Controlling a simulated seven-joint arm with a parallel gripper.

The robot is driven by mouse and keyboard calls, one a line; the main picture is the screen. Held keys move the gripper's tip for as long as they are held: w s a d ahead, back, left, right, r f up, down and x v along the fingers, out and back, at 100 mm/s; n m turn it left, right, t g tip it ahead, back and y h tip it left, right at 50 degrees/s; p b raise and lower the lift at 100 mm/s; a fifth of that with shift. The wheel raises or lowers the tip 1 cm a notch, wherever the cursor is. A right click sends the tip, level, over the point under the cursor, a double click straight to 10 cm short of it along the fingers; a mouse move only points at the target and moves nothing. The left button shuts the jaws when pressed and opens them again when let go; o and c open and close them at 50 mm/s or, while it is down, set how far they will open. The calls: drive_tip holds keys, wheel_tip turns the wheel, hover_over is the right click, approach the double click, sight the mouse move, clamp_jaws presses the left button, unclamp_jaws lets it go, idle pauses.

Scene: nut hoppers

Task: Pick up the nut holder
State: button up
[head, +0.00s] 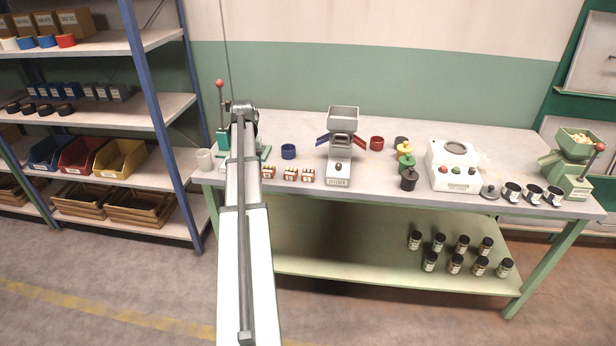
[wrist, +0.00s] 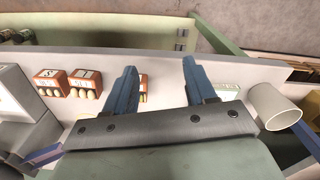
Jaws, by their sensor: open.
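Several small brown boxes that could be the nut holder stand in a row near the bench's front edge. Each has a pale label and rounded tan pieces at one side. In the head view they are the left box (head: 268,172), the middle box (head: 290,174) and the right box (head: 307,175). The wrist view shows two clearly, one at the far left (wrist: 50,83) and one beside it (wrist: 85,83). A third box (wrist: 144,88) is mostly hidden behind one finger. My gripper (wrist: 160,68) is open, with nothing seen between its blue fingers. In the head view my arm hides the fingers.
The bench (head: 385,185) holds a grey hopper machine (head: 342,150), a blue cup (head: 288,151), a red cup (head: 376,143) and a white mug (head: 205,159). The mug (wrist: 275,107) is close to the right finger in the wrist view. A green lever device (head: 222,135) stands behind my arm.

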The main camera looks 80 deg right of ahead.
drive_tip(key=s+d+r+m, duration=0.2)
drive_tip(key=s+d+r, duration=0.2)
drive_tip(key=s, duration=0.5)
drive_tip(key=s+d+r+m, duration=0.1)
drive_tip(key=s+d+r, duration=0.3)
drive_tip(key=s, duration=0.6)
hover_over(308, 172)
wheel_tip(308, 172, down, 9)
drive_tip(key=shift+r, duration=0.15)
drive_tip(key=shift+a+f, duration=0.15)
drive_tip(key=shift+f, duration=2.5)
drive_tip(key=shift+c, duration=0.3)
drive_tip(key=c, duration=0.6)
drive_tip(key=shift+c, duration=0.2)
